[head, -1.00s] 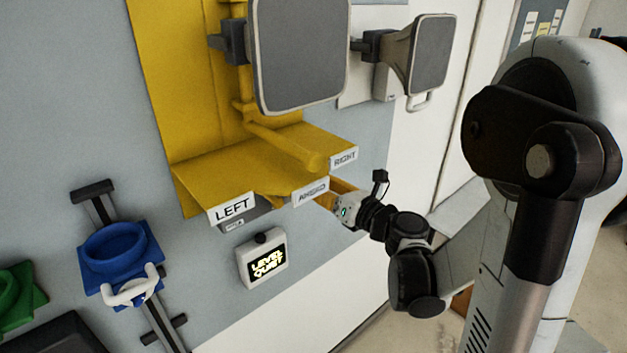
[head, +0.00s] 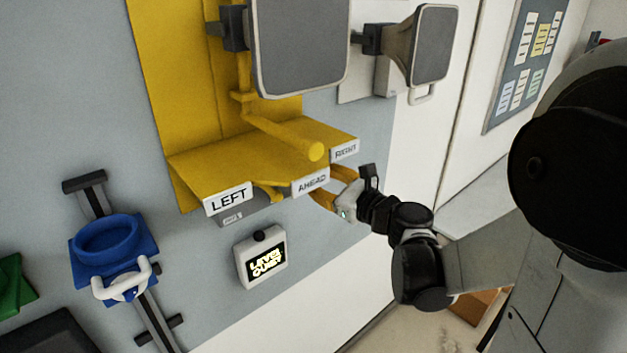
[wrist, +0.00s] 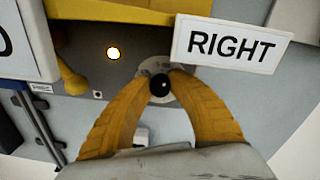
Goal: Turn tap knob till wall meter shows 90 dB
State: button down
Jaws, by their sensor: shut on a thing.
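A small black knob (wrist: 160,85) with a bright spot sits on a round silver plate under the yellow shelf, beside the RIGHT label (wrist: 231,45) in the wrist view. My gripper (wrist: 161,76) has its two orange-yellow fingers closed around this knob. In the head view my gripper (head: 331,188) reaches in behind the AHEAD label, and the knob is hidden there. A small white wall meter (head: 260,257) with a black top button hangs below the shelf; its yellow text seems to read LEVEL QUIET.
The yellow shelf (head: 235,165) with a LEFT label (head: 229,199) overhangs my gripper. A lit round lamp (wrist: 113,53) is left of the knob. Grey-faced horns (head: 299,45) hang above. A blue cup-shaped holder (head: 112,245) is on the wall at left.

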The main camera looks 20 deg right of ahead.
jog(key=n+b, duration=0.1)
jog(key=n, duration=0.4)
jog(key=shift+b, duration=0.4)
jog(key=shift+n, duration=0.3)
jog(key=c, duration=1.2)
grip_release()
jog(key=v, duration=1.2)
